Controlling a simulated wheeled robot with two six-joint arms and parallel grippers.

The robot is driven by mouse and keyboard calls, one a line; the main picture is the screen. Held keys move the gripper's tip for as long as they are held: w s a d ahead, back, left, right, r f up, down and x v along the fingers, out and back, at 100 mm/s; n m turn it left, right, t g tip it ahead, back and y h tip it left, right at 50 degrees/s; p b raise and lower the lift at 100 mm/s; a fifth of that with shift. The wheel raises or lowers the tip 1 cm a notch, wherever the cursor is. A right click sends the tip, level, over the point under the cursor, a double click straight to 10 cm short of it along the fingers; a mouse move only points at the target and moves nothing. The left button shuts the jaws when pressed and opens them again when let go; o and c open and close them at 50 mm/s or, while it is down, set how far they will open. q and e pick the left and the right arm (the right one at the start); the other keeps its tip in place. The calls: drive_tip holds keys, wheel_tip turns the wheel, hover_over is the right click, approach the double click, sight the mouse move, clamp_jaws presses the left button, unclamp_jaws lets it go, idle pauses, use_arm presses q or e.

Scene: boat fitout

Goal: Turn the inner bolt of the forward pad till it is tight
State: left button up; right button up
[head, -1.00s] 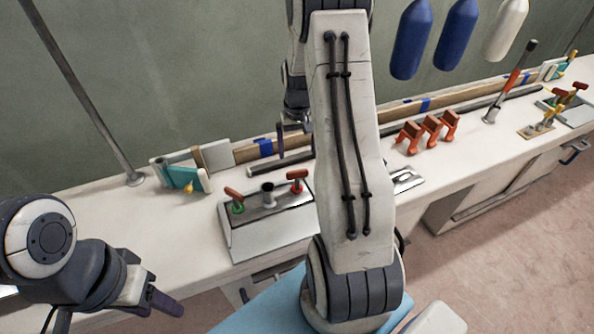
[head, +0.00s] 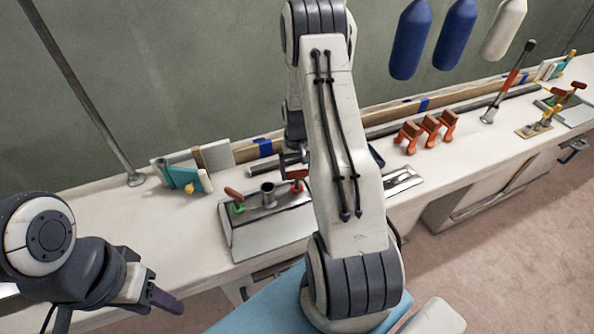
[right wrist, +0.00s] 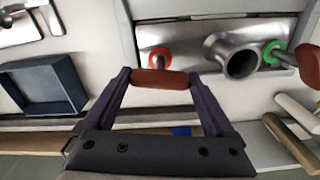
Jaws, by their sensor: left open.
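A steel pad (head: 262,232) on the bench carries a red T-handled bolt (head: 298,174), a green-ringed bolt (head: 236,204) and a short round tube (head: 267,194) between them. In the right wrist view, the red-ringed bolt's brown-red handle (right wrist: 160,79) lies between the tips of my right gripper (right wrist: 161,74). The fingers are wide apart, one at each end of the handle; I cannot tell whether they touch it. In the head view my right gripper (head: 293,158) is just above that bolt, partly hidden by my arm. My left gripper (head: 160,298) is open and empty, away from the pad.
Orange clamps (head: 430,130) stand on the bench right of my arm. A dark tray (right wrist: 48,86) shows in the right wrist view. A long wooden strip (head: 390,112) and dark rod lie along the back. A slanted pole (head: 85,100) stands at the left. The left bench top is mostly clear.

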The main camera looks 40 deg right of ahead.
drive_tip(key=c, duration=0.6)
drive_tip(key=m, duration=0.4)
drive_tip(key=shift+m, duration=0.3)
drive_tip(key=shift+w+r+m, duration=0.1)
drive_tip(key=shift+r+m, duration=0.05)
drive_tip(key=shift+m, duration=1.75)
drive_tip(key=shift+d, duration=0.1)
